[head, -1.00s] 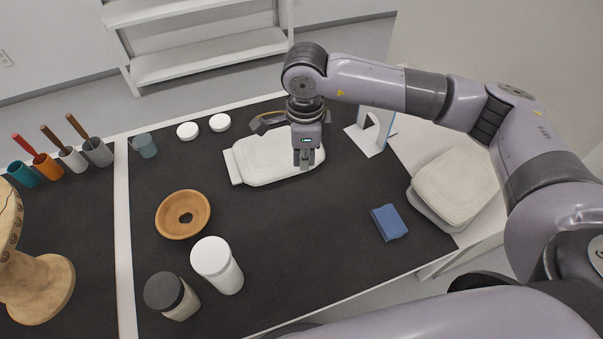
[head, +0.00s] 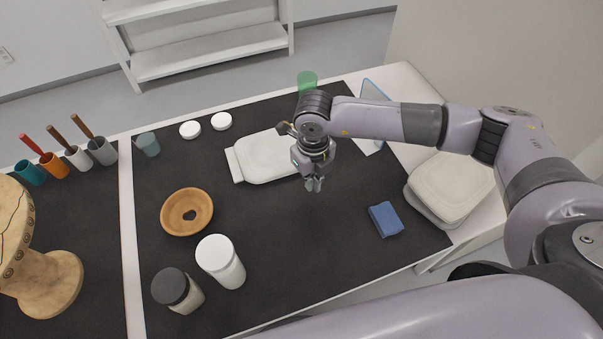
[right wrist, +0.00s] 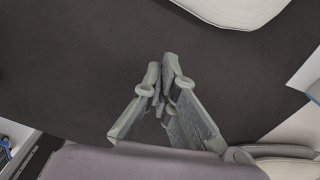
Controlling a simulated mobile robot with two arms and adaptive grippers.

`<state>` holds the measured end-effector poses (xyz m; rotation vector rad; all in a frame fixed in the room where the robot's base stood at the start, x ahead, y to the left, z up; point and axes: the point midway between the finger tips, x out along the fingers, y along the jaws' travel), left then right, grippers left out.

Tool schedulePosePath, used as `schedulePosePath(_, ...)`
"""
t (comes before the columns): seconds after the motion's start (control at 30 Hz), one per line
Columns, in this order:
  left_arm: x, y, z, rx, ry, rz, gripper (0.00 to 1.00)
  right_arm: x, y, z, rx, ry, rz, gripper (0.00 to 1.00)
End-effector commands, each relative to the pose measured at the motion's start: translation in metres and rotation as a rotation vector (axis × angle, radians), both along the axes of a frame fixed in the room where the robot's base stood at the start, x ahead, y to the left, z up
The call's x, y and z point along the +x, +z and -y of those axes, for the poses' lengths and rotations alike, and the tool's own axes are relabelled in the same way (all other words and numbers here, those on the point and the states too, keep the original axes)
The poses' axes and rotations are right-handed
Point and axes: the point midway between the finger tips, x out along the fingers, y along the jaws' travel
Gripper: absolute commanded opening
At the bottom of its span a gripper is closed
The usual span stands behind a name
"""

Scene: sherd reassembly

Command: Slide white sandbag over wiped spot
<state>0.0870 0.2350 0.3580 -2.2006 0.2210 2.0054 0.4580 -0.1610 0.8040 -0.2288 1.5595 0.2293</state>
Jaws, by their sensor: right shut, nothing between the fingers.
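The white sandbag (head: 262,158) lies flat on the black mat near its back middle, with a narrow tab at its left end. Its right end is hidden behind my right arm. My right gripper (head: 314,186) is shut and empty, in front of the sandbag's right end and apart from it. In the right wrist view the fingertips (right wrist: 168,65) meet over bare mat, and the sandbag's edge (right wrist: 235,8) shows at the top. I cannot make out a wiped spot on the mat. My left gripper is not in view.
A blue sponge (head: 385,219) lies right of my gripper, near a pale stacked pad (head: 450,185). A green cup (head: 307,82) is behind my arm. The middle front mat is clear.

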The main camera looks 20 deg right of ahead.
Motion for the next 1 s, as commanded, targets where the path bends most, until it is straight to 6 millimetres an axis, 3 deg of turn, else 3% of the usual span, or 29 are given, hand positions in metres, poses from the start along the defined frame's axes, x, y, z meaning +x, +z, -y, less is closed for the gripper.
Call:
schedulePosePath(0.13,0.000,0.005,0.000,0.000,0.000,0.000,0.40,-0.001,-0.032,0.000,-0.001,-0.001,-0.003,0.00)
schedulePosePath(0.43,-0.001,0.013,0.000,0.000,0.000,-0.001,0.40,0.034,-0.031,-0.010,-0.001,0.000,0.001,0.00)
schedulePosePath(0.87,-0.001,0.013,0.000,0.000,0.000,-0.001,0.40,0.039,-0.031,-0.012,0.000,0.001,0.001,0.00)
schedulePosePath(1.0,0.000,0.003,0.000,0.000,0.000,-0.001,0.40,0.047,-0.035,-0.014,0.000,0.000,0.004,0.00)
